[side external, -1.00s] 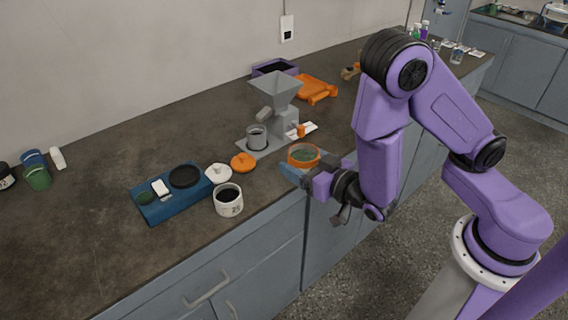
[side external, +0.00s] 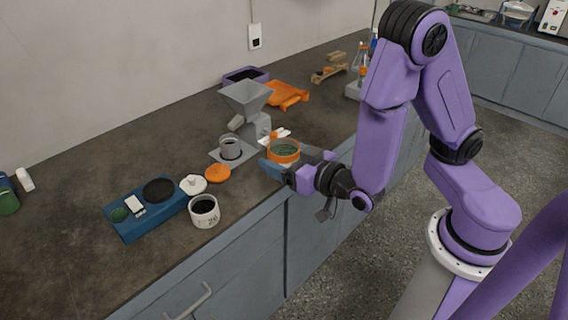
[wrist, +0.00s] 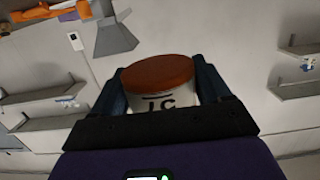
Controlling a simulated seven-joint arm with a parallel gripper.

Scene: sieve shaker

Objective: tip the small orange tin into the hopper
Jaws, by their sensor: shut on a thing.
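My gripper (side external: 277,168) is shut on the small orange tin (side external: 283,157), with its blue fingers on either side. The tin is upright and open at the top, with green contents showing. It is held near the bench's front edge, in front and to the right of the hopper (side external: 246,97). The hopper is a grey square funnel on a grey stand. In the wrist view the tin (wrist: 160,75) shows an orange end and a pale label with dark marks between the fingers. The hopper (wrist: 115,37) is up and to the left there, apart from the tin.
A grey cup (side external: 231,149) stands below the hopper's spout. Left of it are an orange lid (side external: 218,173), a white lid (side external: 193,185), a white pot (side external: 204,213) and a blue scale (side external: 150,218). An orange tray (side external: 288,96) lies behind.

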